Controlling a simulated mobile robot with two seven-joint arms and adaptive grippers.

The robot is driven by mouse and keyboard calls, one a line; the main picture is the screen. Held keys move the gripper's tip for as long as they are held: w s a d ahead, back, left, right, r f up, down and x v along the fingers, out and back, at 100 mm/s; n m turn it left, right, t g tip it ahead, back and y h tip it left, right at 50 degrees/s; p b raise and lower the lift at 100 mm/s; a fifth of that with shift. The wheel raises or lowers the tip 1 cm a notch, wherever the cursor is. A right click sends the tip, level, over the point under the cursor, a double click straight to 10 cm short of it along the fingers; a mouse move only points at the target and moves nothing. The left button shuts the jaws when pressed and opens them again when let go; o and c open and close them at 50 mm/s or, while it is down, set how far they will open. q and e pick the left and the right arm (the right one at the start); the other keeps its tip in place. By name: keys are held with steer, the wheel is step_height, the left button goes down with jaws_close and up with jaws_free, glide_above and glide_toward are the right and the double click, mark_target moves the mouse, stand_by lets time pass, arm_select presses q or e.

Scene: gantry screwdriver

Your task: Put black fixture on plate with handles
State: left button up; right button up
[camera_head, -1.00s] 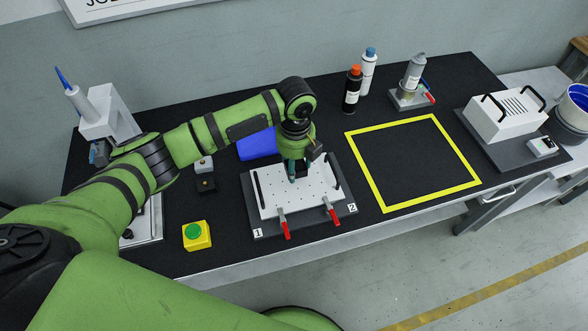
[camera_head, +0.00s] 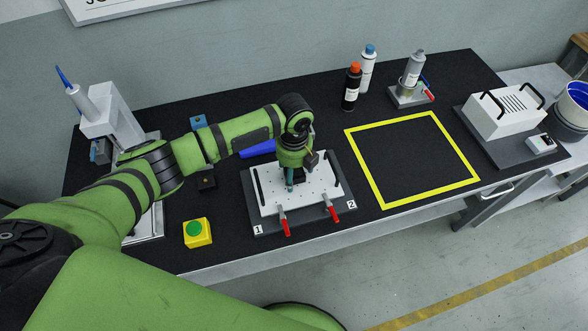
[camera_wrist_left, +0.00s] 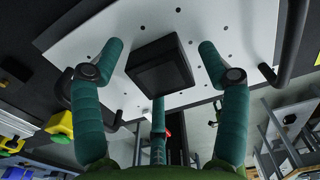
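The black fixture (camera_wrist_left: 160,65) is a small square block with a recessed face. In the left wrist view it appears to rest on the white plate with holes and two black handles (camera_wrist_left: 80,60), but contact is hard to confirm. In the head view the plate (camera_head: 270,203) lies on a dark base on the bench, and the fixture (camera_head: 299,174) shows partly behind the fingers. My left gripper (camera_head: 293,181) is over the plate. Its teal fingers (camera_wrist_left: 160,58) stand around the fixture, with visible gaps on both sides. My right gripper is in neither view.
Two red-handled clamps (camera_head: 284,222) sit at the plate's front edge. A yellow box with a green button (camera_head: 197,232) stands at front left. A yellow-framed area (camera_head: 378,190) to the right is empty. Bottles (camera_head: 352,90) stand at the back.

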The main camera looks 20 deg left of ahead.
arm_select(q)
steer(key=shift+r, duration=0.3)
step_height(320, 180, up, 12)
steer(key=b, duration=0.1)
steer(key=shift+f, duration=0.15)
stand_by(0.5)
